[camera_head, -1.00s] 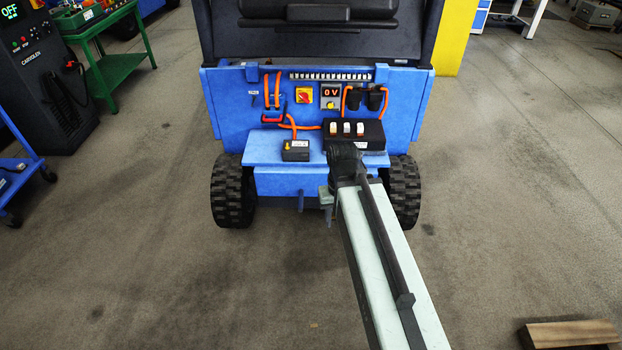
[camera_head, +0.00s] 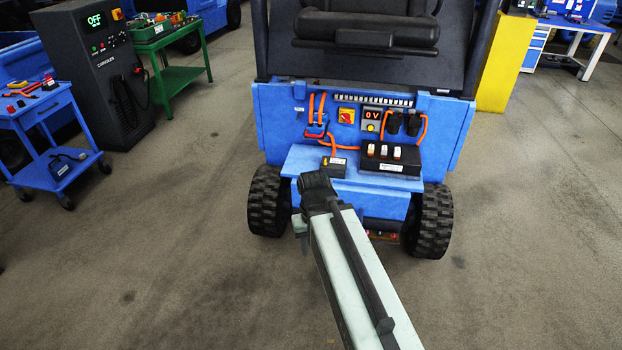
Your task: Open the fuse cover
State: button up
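A black box (camera_head: 411,167) with several white-and-orange pieces in a row on top stands on the right of the blue vehicle's ledge. It looks like a fuse box, but I cannot tell which part is its cover. A small black box (camera_head: 334,168) with a yellow knob sits to its left. My arm reaches up from the bottom of the view, its dark wrist in front of the ledge. My gripper (camera_head: 303,243) hangs below the wrist, left of the black box and apart from it. Its fingers are small and partly hidden, so their opening is unclear.
The blue vehicle (camera_head: 275,120) has black wheels, orange cables, a red-yellow switch (camera_head: 346,116) and a "0 V" display (camera_head: 372,115). A blue cart (camera_head: 40,117), a dark charger cabinet (camera_head: 85,70) and a green table (camera_head: 183,75) stand left.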

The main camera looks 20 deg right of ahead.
aim_at(336, 166)
jog(key=u, duration=0.55)
jog(key=i, duration=1)
jog(key=z, duration=0.05)
